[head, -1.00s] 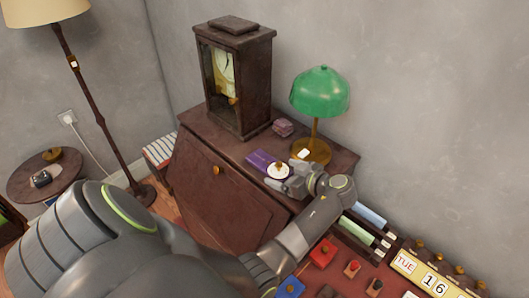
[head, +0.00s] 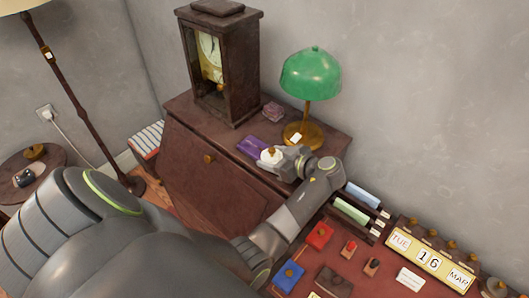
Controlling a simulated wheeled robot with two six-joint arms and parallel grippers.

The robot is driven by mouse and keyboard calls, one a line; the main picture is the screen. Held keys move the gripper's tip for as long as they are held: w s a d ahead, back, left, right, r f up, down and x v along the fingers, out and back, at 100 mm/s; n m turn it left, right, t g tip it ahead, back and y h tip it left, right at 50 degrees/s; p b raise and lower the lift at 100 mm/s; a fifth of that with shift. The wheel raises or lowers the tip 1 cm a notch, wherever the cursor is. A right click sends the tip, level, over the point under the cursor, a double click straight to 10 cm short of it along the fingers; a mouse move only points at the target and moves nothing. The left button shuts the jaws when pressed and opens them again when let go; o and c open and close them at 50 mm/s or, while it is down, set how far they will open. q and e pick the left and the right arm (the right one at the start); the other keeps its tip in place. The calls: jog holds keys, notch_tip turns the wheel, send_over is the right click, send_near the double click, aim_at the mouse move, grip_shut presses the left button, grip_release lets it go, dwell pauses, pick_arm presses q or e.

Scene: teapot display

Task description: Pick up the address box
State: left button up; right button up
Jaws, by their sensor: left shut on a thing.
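My left gripper (head: 275,158) reaches over the top of the dark wooden desk (head: 215,170). It is shut on a small white round thing (head: 269,156) with a brass-coloured knob, near the desk's front edge. The fingers hide part of it. A flat purple thing (head: 250,144) lies just left of the white one, touching or very close. A small mauve box-like thing (head: 272,110) stands farther back, between clock and lamp. I cannot tell which of these is the address box. My right gripper is out of view.
A glass-fronted clock (head: 220,65) and a green-shaded lamp (head: 311,75) stand on the desk. A red-topped surface at lower right holds a calendar (head: 430,262), rolls in a rack (head: 350,210) and small boxes. A floor lamp (head: 75,95) stands at left.

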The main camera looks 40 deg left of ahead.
pick_arm(q)
jog(key=shift+w+r, duration=0.1)
jog(key=shift+r, duration=0.55)
notch_tip(320, 180, up, 27)
jog(key=b, duration=0.1)
jog(key=shift+f, duration=0.2)
